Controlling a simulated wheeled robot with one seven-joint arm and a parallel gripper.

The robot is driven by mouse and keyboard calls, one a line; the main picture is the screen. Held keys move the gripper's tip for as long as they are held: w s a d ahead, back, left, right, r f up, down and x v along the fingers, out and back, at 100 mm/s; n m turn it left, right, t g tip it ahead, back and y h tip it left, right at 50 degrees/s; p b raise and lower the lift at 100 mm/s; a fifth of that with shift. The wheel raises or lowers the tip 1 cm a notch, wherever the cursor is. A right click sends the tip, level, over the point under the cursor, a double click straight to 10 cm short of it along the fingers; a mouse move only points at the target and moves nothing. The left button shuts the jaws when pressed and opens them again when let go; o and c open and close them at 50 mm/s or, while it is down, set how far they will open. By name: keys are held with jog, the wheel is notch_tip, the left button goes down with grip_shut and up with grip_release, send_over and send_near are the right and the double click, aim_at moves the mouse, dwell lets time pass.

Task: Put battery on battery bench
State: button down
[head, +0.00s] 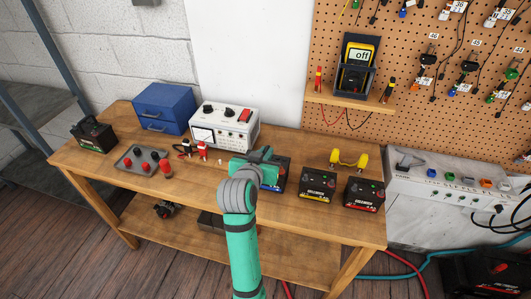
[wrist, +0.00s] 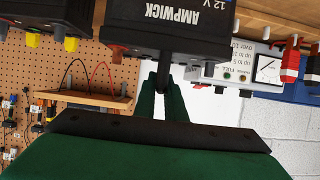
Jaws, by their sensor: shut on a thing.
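My gripper (head: 258,166) is over the middle of the wooden battery bench (head: 115,172). It is shut on a dark battery with a blue side (head: 281,178), which it partly hides in the head view. In the wrist view, turned upside down, the battery (wrist: 185,22) shows "AMPWICK" and "12 V" lettering. There, the fingers (wrist: 163,95) close on a narrow dark part at its top. The battery is upright at the bench top; I cannot tell whether its base touches the wood.
Two more batteries (head: 318,184) (head: 364,194) stand to the right, with a yellow dumbbell-shaped object (head: 348,160) behind. A white meter unit (head: 224,128), blue cabinet (head: 163,108), grey tray (head: 142,160) and another battery (head: 93,134) stand left.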

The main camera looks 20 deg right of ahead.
jog(key=shift+f, duration=0.2)
dwell(0.5)
jog(key=c, duration=1.7)
grip_release()
jog(key=shift+c, duration=0.2)
jog(key=shift+f, duration=0.35)
jog(key=v, duration=1.1)
jog(key=s+a+f+n+t+y, duration=0.1)
jog(key=s+a+f+n+y, duration=0.2)
jog(key=s+f, duration=0.45)
jog(key=s+a+f+n+t+y, duration=0.1)
jog(key=s+a+f+n+t, duration=0.15)
jog(key=s+a+f, duration=0.6)
jog(key=s+a+f+y, duration=0.1)
jog(key=s, duration=0.9)
jog(key=s+a+f+n+y, duration=0.1)
jog(key=s+y, duration=0.1)
jog(key=s, duration=0.8)
jog(key=shift+s+a+f+t, duration=0.3)
jog(key=shift+s+f+t, duration=0.05)
jog(key=shift+s+f, duration=0.05)
